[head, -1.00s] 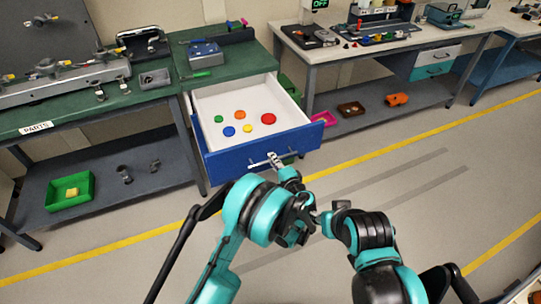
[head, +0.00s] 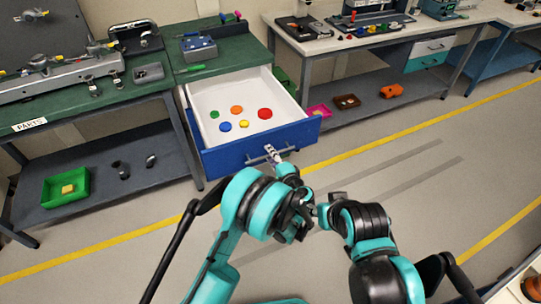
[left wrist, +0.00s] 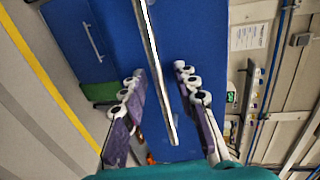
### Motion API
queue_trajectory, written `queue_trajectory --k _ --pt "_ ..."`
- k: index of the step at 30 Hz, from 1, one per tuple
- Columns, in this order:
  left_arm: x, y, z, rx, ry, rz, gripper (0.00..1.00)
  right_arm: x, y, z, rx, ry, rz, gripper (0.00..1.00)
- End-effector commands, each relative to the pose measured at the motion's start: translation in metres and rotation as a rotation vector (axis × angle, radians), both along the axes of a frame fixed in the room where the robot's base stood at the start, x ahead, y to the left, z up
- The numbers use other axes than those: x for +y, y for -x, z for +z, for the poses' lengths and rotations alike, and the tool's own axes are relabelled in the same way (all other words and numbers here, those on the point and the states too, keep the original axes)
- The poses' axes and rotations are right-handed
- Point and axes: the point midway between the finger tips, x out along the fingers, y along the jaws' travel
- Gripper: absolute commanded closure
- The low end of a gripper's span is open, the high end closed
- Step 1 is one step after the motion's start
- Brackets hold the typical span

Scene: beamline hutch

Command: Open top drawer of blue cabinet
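The blue cabinet's top drawer (head: 262,143) stands pulled out under the green worktop, its white inside showing. Several coloured discs lie in it, among them a red disc (head: 265,114). A straight metal bar handle (head: 288,150) is on its blue front. My left gripper (head: 271,152) is at this handle. In the left wrist view its two fingers (left wrist: 160,75) stand on either side of the handle bar (left wrist: 152,40), with gaps visible between fingers and bar. My right arm is folded in front of the cabinet; its fingers cannot be made out.
A second handle (left wrist: 93,42) shows on blue in the left wrist view. A green bin (head: 66,188) sits on the lower shelf at left. The white-topped bench (head: 350,46) stands to the right. The floor right of the drawer is clear, with a yellow line (head: 360,150).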

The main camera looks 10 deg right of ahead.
Motion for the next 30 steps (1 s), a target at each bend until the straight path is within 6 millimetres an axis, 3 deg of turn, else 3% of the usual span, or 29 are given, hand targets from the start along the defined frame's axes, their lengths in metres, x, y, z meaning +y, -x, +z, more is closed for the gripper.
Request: queue_trajectory --k 15,30 --pt "-0.022 0.065 0.013 0.000 -0.001 -0.002 0.70 0.000 0.000 0.000 0.000 0.000 0.000 0.60" --pt "-0.023 0.070 0.014 0.000 0.000 0.000 0.70 0.000 0.000 0.000 0.000 0.000 0.000 0.60"
